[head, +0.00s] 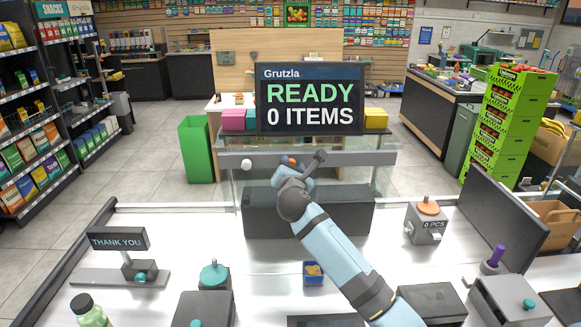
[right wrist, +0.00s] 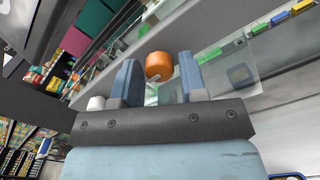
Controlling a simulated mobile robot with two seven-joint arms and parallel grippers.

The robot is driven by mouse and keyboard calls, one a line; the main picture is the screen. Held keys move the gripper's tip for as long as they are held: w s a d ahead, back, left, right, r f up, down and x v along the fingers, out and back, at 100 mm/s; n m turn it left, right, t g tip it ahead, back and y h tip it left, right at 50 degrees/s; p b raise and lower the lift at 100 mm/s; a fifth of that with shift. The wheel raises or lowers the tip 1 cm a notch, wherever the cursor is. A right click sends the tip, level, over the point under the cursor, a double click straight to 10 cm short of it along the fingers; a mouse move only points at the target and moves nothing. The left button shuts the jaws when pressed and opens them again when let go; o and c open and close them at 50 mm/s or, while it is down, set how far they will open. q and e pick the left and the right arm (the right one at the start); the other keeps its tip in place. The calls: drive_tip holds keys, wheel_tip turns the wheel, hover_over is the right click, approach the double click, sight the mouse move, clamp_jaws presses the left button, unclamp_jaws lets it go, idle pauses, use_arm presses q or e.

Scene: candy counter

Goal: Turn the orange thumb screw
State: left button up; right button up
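The orange thumb screw (head: 291,160) is on the grey bar below the sign, mostly hidden behind my right gripper (head: 292,172) in the head view. In the right wrist view, the orange screw (right wrist: 159,66) shows as a short round knob at the far end of the gap between the two blue fingers of my right gripper (right wrist: 160,76). The fingers are apart, one on each side of the knob, with visible space around it. I cannot tell how far the fingertips reach around it. My left gripper is not in view.
A white knob (head: 246,164) is on the same grey bar (head: 350,158), left of the screw. The READY sign (head: 310,98) rises behind. A grey box with an orange top (head: 428,208) stands right on the counter. A small blue tray (head: 314,279) sits near the arm.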

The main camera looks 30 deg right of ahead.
drive_tip(key=shift+c, duration=0.2)
drive_tip(key=c, duration=0.4)
drive_tip(key=m+b, duration=0.2)
drive_tip(key=m, duration=0.1)
drive_tip(key=shift+b, duration=0.3)
